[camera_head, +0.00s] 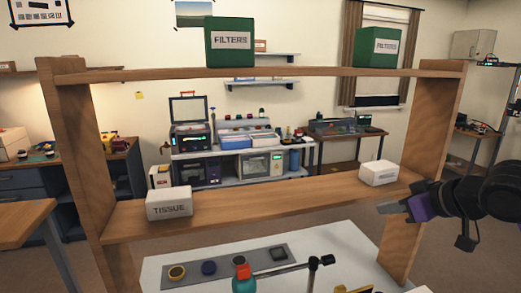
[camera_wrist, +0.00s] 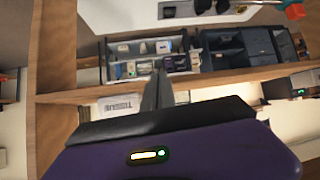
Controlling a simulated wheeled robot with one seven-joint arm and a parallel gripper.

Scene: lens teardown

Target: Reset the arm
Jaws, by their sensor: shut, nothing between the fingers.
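My gripper (camera_head: 383,208) is at the right of the head view, in front of the wooden shelf's right side. Its dark fingers are together and hold nothing. In the wrist view the shut fingers (camera_wrist: 158,88) point away from the purple gripper body, with shelf boards beyond them. My dark arm reaches in from the right edge of the head view. A white box (camera_head: 380,173) sits on the lower shelf board, a little above and left of the gripper in the picture. I cannot tell whether the gripper touches the shelf.
The wooden shelf (camera_head: 270,210) spans the view. A white TISSUE box (camera_head: 169,204) sits on its lower board. Two green FILTERS boxes (camera_head: 230,42) (camera_head: 378,47) stand on top. Below is a white table (camera_head: 345,245) with a grey mat (camera_head: 236,259) holding round parts.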

